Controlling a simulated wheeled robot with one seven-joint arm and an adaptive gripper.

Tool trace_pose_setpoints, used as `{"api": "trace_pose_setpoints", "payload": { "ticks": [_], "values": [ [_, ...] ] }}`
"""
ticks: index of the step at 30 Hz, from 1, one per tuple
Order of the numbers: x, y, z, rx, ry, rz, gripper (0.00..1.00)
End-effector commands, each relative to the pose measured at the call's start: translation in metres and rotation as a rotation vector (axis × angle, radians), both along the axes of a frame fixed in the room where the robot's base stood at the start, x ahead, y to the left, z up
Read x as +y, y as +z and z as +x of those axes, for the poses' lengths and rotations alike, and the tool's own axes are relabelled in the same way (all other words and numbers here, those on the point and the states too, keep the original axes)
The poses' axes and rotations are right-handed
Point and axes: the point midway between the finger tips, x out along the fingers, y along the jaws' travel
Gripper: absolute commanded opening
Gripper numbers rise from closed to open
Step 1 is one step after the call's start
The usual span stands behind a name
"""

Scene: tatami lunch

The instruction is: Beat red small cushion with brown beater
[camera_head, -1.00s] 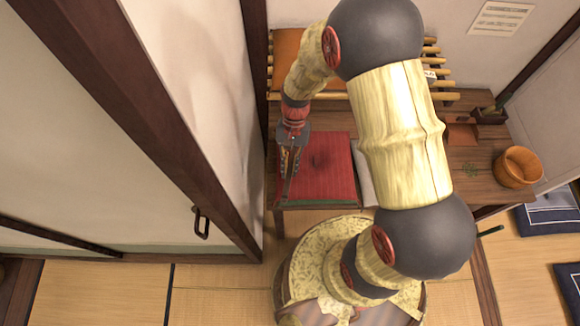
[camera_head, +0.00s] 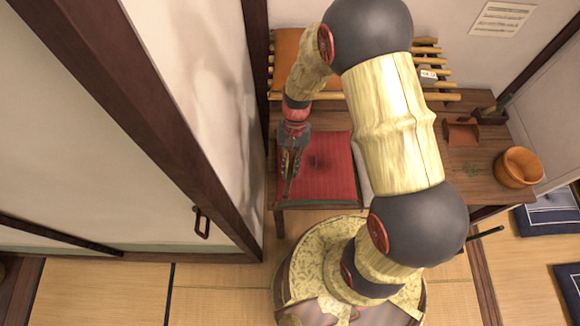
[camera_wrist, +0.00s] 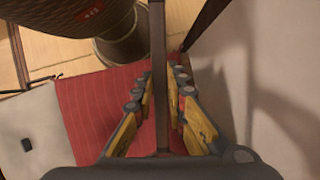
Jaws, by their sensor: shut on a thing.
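The red small cushion (camera_head: 336,182) lies flat on the wooden bench, with a dark smudge near its middle. It also shows in the wrist view (camera_wrist: 88,112), below and left of my gripper. My gripper (camera_head: 290,168) is above the cushion's left part, pointing down. In the wrist view its yellow fingers (camera_wrist: 160,92) are closed around a brown stick, the handle of the brown beater (camera_wrist: 158,50). The beater runs up out of the frame, so its head is not visible. I cannot tell whether the beater touches the cushion.
The sliding door (camera_head: 180,120) and its dark post stand close on the left. An orange cushion (camera_head: 287,50) rests on a slatted rack (camera_head: 440,97) behind. A pale cushion (camera_wrist: 28,135) lies beside the red one.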

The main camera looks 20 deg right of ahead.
Motion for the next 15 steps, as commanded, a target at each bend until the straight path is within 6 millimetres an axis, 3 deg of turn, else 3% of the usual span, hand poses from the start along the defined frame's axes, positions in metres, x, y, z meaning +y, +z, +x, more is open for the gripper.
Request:
{"api": "trace_pose_setpoints", "payload": {
  "ticks": [1, 3, 15],
  "values": [
    [-0.001, -0.017, 0.002, 0.022, -0.002, 0.011, 0.00],
    [-0.002, -0.031, 0.003, 0.051, -0.003, 0.026, 0.00],
    [0.003, 0.042, -0.004, -0.065, 0.003, -0.033, 0.00]
  ]
}}
